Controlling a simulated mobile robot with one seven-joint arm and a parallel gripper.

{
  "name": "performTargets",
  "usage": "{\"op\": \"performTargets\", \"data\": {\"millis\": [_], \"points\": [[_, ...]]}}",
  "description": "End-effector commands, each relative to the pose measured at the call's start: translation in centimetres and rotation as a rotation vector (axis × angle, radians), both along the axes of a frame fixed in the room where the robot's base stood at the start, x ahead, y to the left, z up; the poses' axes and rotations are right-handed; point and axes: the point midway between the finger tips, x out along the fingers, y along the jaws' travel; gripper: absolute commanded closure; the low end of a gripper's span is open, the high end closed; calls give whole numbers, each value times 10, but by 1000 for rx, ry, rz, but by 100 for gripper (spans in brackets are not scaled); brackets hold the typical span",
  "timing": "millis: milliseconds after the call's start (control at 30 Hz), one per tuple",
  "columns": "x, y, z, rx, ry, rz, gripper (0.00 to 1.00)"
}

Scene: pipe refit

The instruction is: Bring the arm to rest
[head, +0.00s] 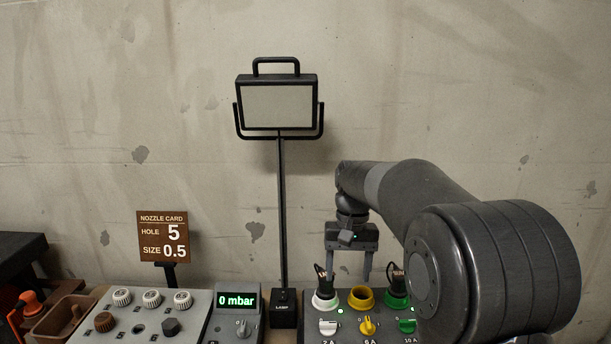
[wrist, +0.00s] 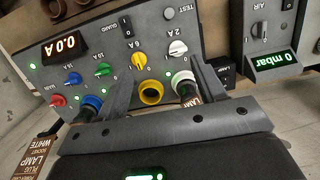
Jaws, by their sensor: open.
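My gripper (head: 347,277) hangs fingers down above the power panel in the head view, with its two fingers apart. Nothing shows between them. In the wrist view my gripper (wrist: 160,78) is open over the panel, with the empty yellow socket (wrist: 151,92) between the fingers. The yellow socket (head: 361,298) also shows below the fingers in the head view. A white plug (head: 325,298) with a dark cable stands left of it, and a green plug (head: 397,300) stands right of it. My arm reaches in from the right and hides the panel's right part.
A lamp (head: 277,104) on a thin post stands left of my gripper. A gauge box (head: 237,301) reads 0 mbar. A nozzle card (head: 164,236) and a tray of knobs (head: 150,325) stand further left. The wall above is bare. A blue plug (wrist: 92,105) shows in the wrist view.

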Motion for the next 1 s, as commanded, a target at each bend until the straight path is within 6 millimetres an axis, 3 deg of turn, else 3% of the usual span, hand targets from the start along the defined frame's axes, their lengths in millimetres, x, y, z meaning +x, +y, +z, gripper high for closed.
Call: {"op": "performTargets", "data": {"millis": [200,467,800,1000], "points": [[-57,-16,31,7,-134,-4,36],[-125,-32,46,5,-291,-1,36],[-211,-47,36,-13,-496,3,36],[-248,-52,19,-29,-594,6,36]]}}
